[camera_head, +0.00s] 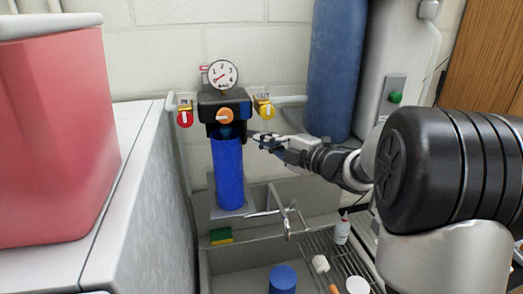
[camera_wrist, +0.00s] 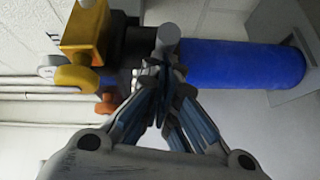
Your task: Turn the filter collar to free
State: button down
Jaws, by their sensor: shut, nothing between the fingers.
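The filter stands upright against the wall, with a black head (camera_head: 222,102) above a long blue canister (camera_head: 228,175). The collar would sit where the head meets the canister; a dark band shows there, partly hidden. In the wrist view the blue canister (camera_wrist: 240,63) lies sideways, and a grey rod end (camera_wrist: 168,40) sticks out near the joint, just beyond my fingertips. I cannot tell whether it belongs to the collar. My gripper (camera_head: 264,143) is shut and empty, just right of the canister's top. Its closed fingertips (camera_wrist: 163,75) are close to the rod; contact is unclear.
A red valve (camera_head: 185,118), a yellow valve (camera_head: 266,110), an orange knob (camera_head: 225,116) and a gauge (camera_head: 222,75) flank the head. Below are a faucet (camera_head: 287,215) and sink. A large blue tank (camera_head: 338,70) stands right; a red container (camera_head: 55,140) stands left.

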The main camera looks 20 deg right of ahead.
jog(key=shift+w+d+b, duration=0.35)
jog(key=shift+w+d, duration=0.35)
jog(key=shift+d, duration=0.15)
